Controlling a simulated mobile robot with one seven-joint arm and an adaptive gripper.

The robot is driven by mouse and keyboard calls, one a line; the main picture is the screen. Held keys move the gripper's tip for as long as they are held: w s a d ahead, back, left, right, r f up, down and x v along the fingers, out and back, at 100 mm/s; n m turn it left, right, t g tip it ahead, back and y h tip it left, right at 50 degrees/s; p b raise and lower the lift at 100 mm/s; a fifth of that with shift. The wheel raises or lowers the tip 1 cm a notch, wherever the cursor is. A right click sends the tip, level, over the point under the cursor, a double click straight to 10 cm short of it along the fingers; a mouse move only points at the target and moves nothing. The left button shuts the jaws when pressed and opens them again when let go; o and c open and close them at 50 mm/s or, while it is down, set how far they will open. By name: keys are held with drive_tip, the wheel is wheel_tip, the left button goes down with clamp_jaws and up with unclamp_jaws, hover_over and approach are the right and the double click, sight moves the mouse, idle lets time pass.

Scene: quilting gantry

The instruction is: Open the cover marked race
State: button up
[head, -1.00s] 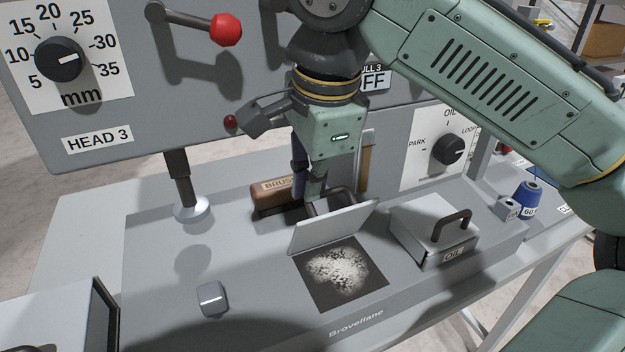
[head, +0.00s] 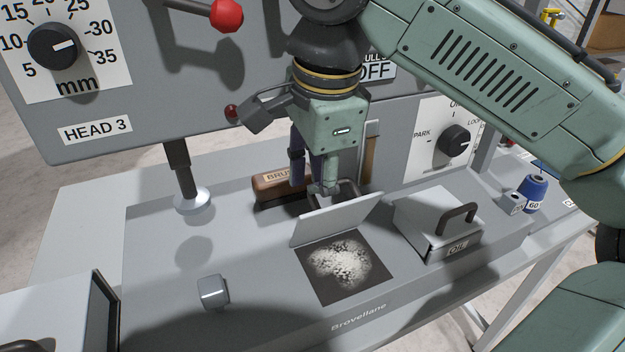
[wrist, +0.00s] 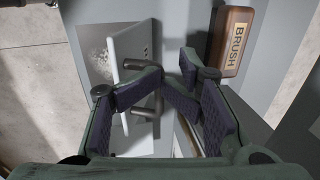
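A pale cover (head: 337,218) stands raised and tilted at the back edge of a square opening (head: 318,287); white fluff lies in this dark recess. Its label is not readable. Its dark bar handle (head: 350,192) is on the side facing away from the head camera; the handle also shows in the wrist view (wrist: 158,100). My gripper (head: 314,188) is behind the cover, pointing down, fingers spread. In the wrist view my gripper (wrist: 173,76) has a gap between its pads, and the handle is beside the left finger; whether they touch is unclear.
A brush (head: 268,190) lies left of my gripper. A closed box lid marked OIL (head: 432,232) with a handle stands right. A presser foot (head: 192,200), small grey block (head: 213,291) and blue spool (head: 533,192) are around. The HEAD 3 panel (head: 150,110) rises behind.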

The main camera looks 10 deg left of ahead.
wheel_tip(320, 180, up, 11)
drive_tip(key=s+d, duration=0.1)
drive_tip(key=s, duration=0.1)
drive_tip(key=shift+d, duration=0.15)
drive_tip(key=shift+r, duration=0.1)
drive_tip(key=shift+c, duration=0.3)
